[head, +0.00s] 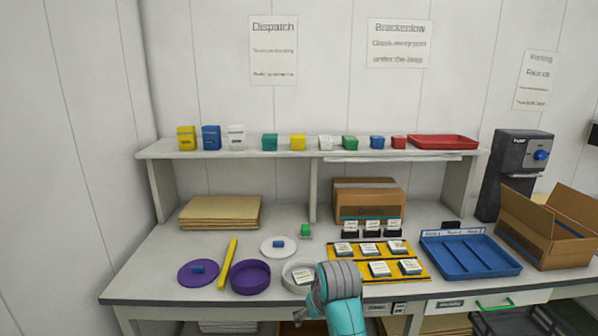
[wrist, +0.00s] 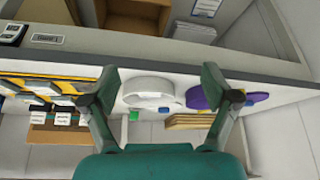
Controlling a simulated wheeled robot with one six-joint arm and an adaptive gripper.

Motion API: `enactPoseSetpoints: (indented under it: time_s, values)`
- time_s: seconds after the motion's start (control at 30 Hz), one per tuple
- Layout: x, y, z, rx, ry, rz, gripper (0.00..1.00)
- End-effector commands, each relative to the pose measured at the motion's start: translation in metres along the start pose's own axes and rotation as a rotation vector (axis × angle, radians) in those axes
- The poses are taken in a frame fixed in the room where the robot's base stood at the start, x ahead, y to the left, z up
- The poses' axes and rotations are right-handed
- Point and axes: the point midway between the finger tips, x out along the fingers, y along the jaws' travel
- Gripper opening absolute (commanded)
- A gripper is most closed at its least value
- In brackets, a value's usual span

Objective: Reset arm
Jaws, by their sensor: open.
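My gripper (wrist: 158,78) is open and empty in the wrist view, with its two green fingers spread wide apart. Between and beyond the fingers, a white round dish (wrist: 150,90) shows over the bench. In the head view my teal and grey arm rises at the bottom centre, in front of the bench edge. It partly covers the white dish (head: 290,272) there. My fingertips cannot be made out clearly in the head view.
The bench holds a purple bowl (head: 250,289), a purple plate (head: 186,276), a yellow mat (head: 419,271) with several labelled items, a blue tray (head: 482,262) and an open cardboard box (head: 570,252). A shelf (head: 163,152) with small containers stands behind.

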Motion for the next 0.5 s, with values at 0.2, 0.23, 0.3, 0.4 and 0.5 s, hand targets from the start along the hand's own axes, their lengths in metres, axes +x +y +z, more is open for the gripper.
enactPoseSetpoints:
  time_s: [0.2,0.23,0.3,0.4,0.5]
  values:
    - [0.037,0.007,0.044,0.021,0.046,0.012,0.87]
    - [0.043,0.008,0.053,0.024,0.055,0.014,0.87]
    - [0.058,0.010,0.075,0.034,0.080,0.021,0.87]
    - [0.075,0.013,0.108,0.048,0.120,0.031,0.87]
    - [0.088,0.017,0.141,0.062,0.161,0.042,0.87]
